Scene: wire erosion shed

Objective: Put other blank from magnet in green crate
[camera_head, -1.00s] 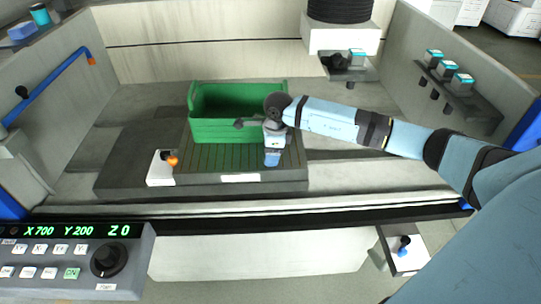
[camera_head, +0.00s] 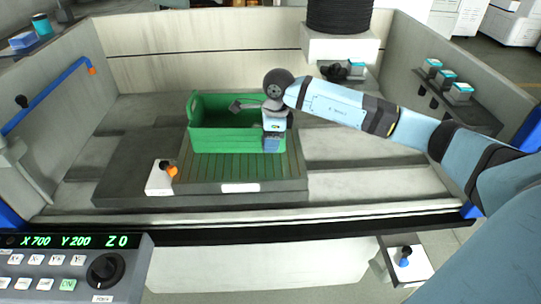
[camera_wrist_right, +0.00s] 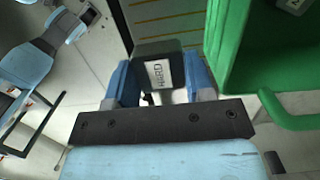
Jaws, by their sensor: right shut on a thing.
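My right gripper (camera_head: 271,146) is shut on a dark blank (camera_wrist_right: 157,74) with a white label reading HARD, seen between its blue fingers in the right wrist view. In the head view the gripper hangs in front of the green crate (camera_head: 222,141), at its right front corner, and mostly hides the blank. The crate's green wall (camera_wrist_right: 228,50) is right of the blank in the wrist view. Part of a labelled piece (camera_wrist_right: 292,5) shows inside the crate. The striped magnet plate (camera_head: 225,172) lies under the crate and gripper. My left gripper's fingers are not seen.
A white switch box (camera_head: 160,180) with an orange-tipped lever is at the plate's left front corner. A right wall shelf (camera_head: 455,100) holds several cyan-topped items. A control panel (camera_head: 75,268) is at front left. Bare bed lies right of the plate.

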